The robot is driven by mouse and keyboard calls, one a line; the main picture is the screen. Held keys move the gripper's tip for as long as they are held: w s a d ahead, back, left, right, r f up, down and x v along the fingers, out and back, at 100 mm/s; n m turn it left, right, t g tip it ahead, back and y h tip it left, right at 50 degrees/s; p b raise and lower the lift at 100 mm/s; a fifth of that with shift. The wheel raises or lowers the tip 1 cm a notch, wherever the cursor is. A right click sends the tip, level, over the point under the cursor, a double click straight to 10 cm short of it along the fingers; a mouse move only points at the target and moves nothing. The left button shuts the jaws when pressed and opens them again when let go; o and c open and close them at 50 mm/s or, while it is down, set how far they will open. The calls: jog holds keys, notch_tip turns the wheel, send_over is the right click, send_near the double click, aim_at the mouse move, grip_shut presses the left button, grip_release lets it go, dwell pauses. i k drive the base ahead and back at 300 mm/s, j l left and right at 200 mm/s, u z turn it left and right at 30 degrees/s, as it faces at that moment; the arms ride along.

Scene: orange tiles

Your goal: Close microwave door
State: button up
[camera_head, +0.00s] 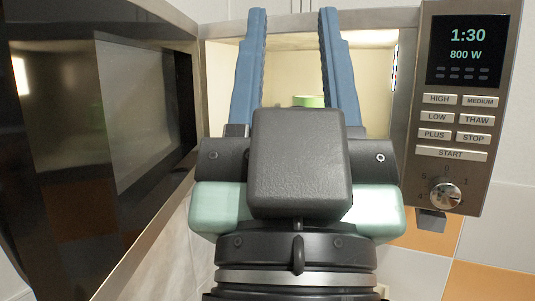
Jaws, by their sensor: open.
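The microwave door (140,100) stands wide open on the left, its dark glass facing right and toward me. The lit microwave cavity (385,80) is open in the middle. The control panel (465,60) on the right reads 1:30 and 800 W, with buttons and a knob below. My gripper (293,14) is open, its two blue fingers apart and pointing into or in front of the cavity. I see no contact between the fingers and the door. My gripper's body hides the lower part of the cavity.
A green object (308,101) shows between my fingers, inside the cavity and mostly hidden by my gripper. A tiled wall with white and orange tiles (490,285) lies behind and below the microwave at the right.

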aim_at(66, 230)
jog(key=k+j+z, duration=0.1)
jog(key=k+j, duration=0.15)
jog(key=j, duration=0.2)
jog(key=k+j, duration=0.3)
jog(key=j, duration=0.15)
jog(key=k+j+z, duration=0.15)
jog(key=j, duration=0.35)
jog(key=k, duration=0.1)
